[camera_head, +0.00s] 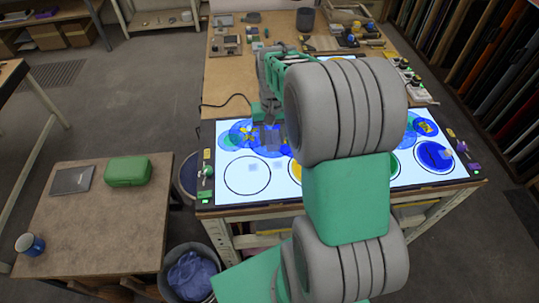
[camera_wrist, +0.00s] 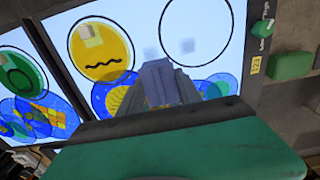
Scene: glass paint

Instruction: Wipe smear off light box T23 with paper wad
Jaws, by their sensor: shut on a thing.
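The lit white light box (camera_head: 230,195) is at the left of the bench. In the wrist view a small yellow tag (camera_wrist: 256,65), seemingly reading T23, sits on its dark frame. My gripper (camera_head: 268,138) is over the box, and its fingers (camera_wrist: 157,88) are shut on a grey-blue block-like wad (camera_wrist: 156,78). A faint grey-blue patch (camera_wrist: 187,45) lies inside an empty black circle; it also shows in the head view (camera_head: 253,167). A second faint patch (camera_wrist: 151,53) lies outside that circle, near the wad. I cannot tell which is the smear, nor whether the wad touches the glass.
Blue and yellow painted discs (camera_wrist: 100,48) cover other parts of the glass. A knob (camera_head: 206,171) stands on the left frame. My arm hides the middle of the bench. A side table (camera_head: 90,225) holds a green case (camera_head: 128,171); a bin (camera_head: 192,272) stands below.

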